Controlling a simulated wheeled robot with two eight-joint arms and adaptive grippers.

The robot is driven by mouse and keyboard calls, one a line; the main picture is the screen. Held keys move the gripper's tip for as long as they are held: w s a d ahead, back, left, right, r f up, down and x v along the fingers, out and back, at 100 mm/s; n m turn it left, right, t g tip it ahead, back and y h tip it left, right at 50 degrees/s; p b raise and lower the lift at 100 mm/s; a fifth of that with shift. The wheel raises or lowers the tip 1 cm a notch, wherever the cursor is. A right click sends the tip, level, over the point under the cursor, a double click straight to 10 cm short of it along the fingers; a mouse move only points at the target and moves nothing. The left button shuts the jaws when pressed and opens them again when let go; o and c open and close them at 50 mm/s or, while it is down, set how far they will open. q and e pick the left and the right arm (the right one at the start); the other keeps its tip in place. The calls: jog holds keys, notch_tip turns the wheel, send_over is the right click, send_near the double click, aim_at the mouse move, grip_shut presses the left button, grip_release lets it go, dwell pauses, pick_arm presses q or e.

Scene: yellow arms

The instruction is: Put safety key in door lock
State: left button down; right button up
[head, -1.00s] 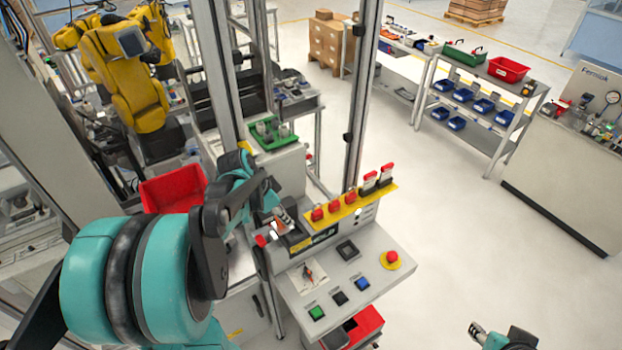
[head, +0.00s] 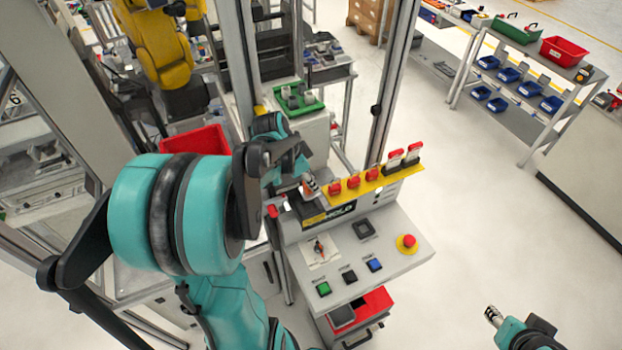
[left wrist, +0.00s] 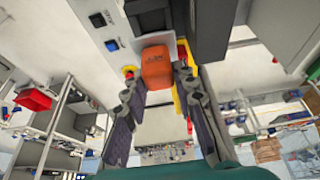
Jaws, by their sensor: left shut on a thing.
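My left gripper (head: 301,187) is at the back left of the control console, beside the left end of the yellow key rail (head: 388,184). In the left wrist view, the gripper (left wrist: 157,82) has its fingers on either side of an orange-red block (left wrist: 155,66), which looks like the safety key's head. The key's lower part is hidden. Several red-topped keys (head: 371,175) stand along the rail. A dark housing with lettering (head: 342,210) is below the gripper; I cannot tell whether it is the door lock. My right gripper (head: 493,315) is low at the right, away from the console, its jaws unclear.
The console's sloping panel (head: 395,255) carries a red emergency button (head: 407,241) and green, black and blue buttons. A metal door post (head: 392,90) rises behind the rail. A red bin (head: 197,140) is at the left. The floor on the right is clear.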

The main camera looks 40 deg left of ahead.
aim_at(311, 192)
pick_arm(q)
jog(key=shift+s+f, duration=0.15)
jog(key=shift+f, duration=0.2)
jog(key=shift+f+b, duration=0.25)
jog(key=shift+b, duration=0.1)
jog(key=shift+b+x, duration=0.6)
jog(key=shift+x, duration=0.3)
jog(key=shift+s+a+f+b, duration=0.15)
jog(key=shift+s+f+b, duration=0.1)
jog(key=shift+f+b, duration=0.5)
jog(key=shift+w+f+b, duration=0.15)
jog(key=shift+f+b, duration=0.15)
jog(key=shift+f, duration=0.1)
jog(key=c, duration=1.1)
grip_release()
jog(key=shift+c, duration=0.2)
